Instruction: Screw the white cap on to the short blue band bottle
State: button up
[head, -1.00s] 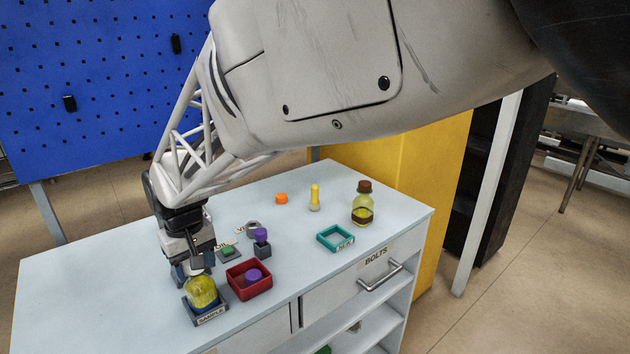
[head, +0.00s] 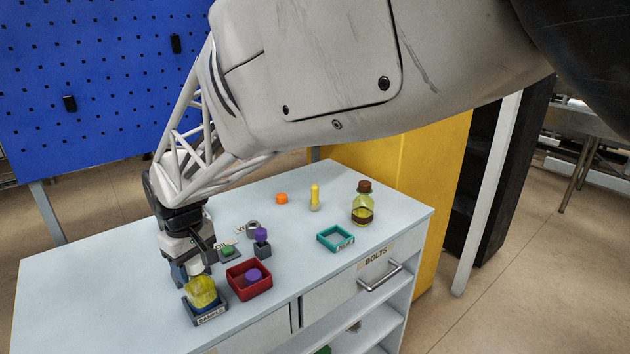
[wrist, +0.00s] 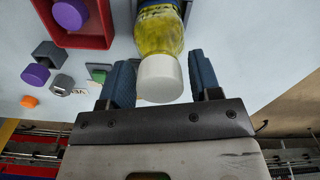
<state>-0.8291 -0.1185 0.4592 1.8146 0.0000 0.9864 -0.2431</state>
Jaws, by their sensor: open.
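The short bottle with yellow contents (head: 203,293) stands in the dark holder labelled SAMPLE (head: 211,318) at the table's front left. In the wrist view the bottle (wrist: 160,36) shows part of its blue band (wrist: 158,5) at the top edge. The white cap (wrist: 160,79) sits on the bottle's mouth; how tightly it is threaded cannot be told. It also shows in the head view (head: 194,267). My gripper (wrist: 162,80) is open, its two blue fingers on either side of the cap with visible gaps.
A red tray (head: 263,289) with a purple knob stands right beside the bottle. Behind are a grey block with a purple knob (head: 261,239) and a green block (head: 228,252). A teal tray (head: 326,245) and a brown-capped bottle (head: 363,206) stand further right.

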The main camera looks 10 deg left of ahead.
jog(key=shift+n, duration=0.4)
jog(key=shift+n, duration=0.5)
jog(key=shift+n, duration=0.3)
jog(key=shift+n, duration=0.6)
jog(key=shift+n, duration=0.8)
jog(key=shift+n, duration=0.9)
